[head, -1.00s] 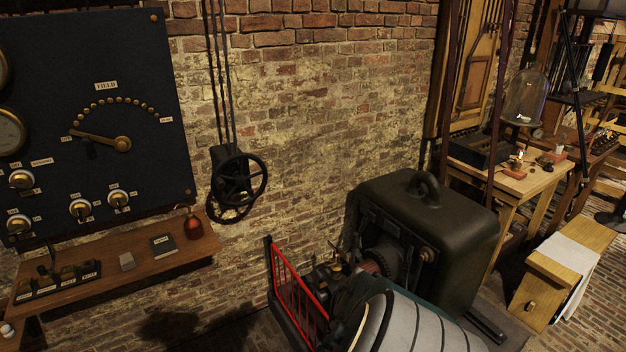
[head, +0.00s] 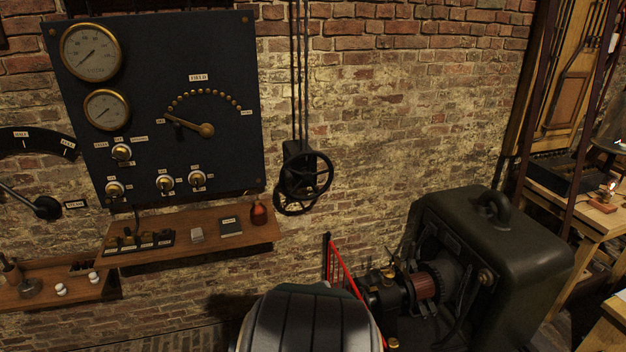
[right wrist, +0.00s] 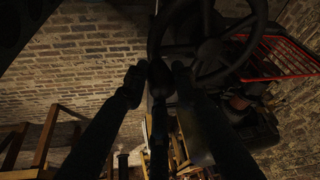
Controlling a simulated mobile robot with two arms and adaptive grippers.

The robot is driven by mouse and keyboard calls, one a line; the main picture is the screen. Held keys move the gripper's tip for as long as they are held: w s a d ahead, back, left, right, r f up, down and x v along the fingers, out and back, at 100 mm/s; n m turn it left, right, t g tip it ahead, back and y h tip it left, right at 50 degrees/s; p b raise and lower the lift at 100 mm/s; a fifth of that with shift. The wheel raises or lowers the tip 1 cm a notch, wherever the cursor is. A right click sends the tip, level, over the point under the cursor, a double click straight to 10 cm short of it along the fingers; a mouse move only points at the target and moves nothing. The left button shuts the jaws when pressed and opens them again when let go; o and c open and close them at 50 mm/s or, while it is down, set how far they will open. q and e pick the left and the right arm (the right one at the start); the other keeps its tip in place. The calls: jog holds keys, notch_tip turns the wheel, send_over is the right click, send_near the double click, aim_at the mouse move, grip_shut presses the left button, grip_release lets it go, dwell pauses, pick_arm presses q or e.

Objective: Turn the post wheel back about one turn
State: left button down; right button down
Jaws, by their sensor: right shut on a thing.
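In the right wrist view a dark spoked wheel (right wrist: 212,48) fills the upper middle, close to the camera. My right gripper (right wrist: 157,82) has its two fingers on either side of a slim dark handle (right wrist: 159,85) beside the wheel's rim. They look closed on it, though the picture is dim and the contact is partly lost in shadow. In the head view a black handwheel (head: 329,176) hangs on the brick wall under vertical rods, with no gripper on it. I cannot tell if both views show the same wheel. My left gripper is in neither view.
A dark switchboard (head: 225,90) with gauges and a field lever is on the wall above a wooden shelf (head: 262,233). A red guard rail (head: 343,265) stands by a dark-cased machine (head: 510,245). The rail also shows in the right wrist view (right wrist: 285,45).

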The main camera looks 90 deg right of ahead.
jog(key=shift+s+d+r+n+h, duration=0.15)
jog(key=shift+s+d+n+h, duration=0.25)
jog(key=shift+s+d+n, duration=0.45)
jog(key=c, duration=1.4)
grip_release()
jog(key=shift+a+t, duration=0.1)
jog(key=shift+t, duration=0.2)
jog(key=shift+w+a, duration=0.1)
jog(key=shift+a+r, duration=0.1)
jog(key=shift+a, duration=0.05)
jog(key=v, duration=1.1)
jog(key=shift+r, duration=0.3)
